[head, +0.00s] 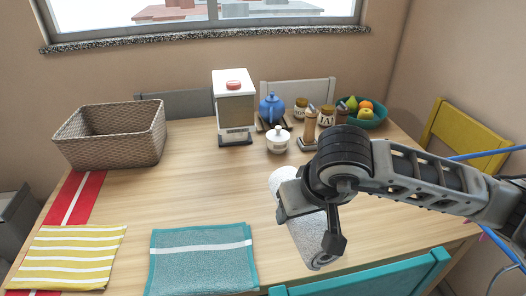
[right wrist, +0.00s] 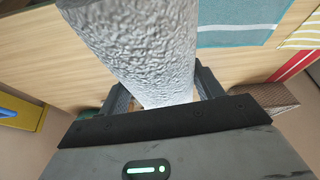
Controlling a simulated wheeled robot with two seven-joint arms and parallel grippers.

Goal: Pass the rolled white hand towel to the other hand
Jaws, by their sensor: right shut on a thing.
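The rolled white hand towel (head: 308,246) is over the front right part of the table in the head view. My right gripper (head: 311,226) is shut around its middle, with one end sticking out beyond and the other toward the front edge. In the right wrist view the textured white roll (right wrist: 140,45) passes between the two fingers of my right gripper (right wrist: 162,92). Whether the roll touches the tabletop is hard to tell. My left gripper is not in view.
A folded teal towel (head: 200,262) and a yellow striped cloth (head: 70,255) lie along the front left. A wicker basket (head: 110,140) stands back left. A dispenser (head: 235,108), blue teapot (head: 271,107), white sugar bowl (head: 278,142) and fruit bowl (head: 374,122) stand behind. Mid-table is clear.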

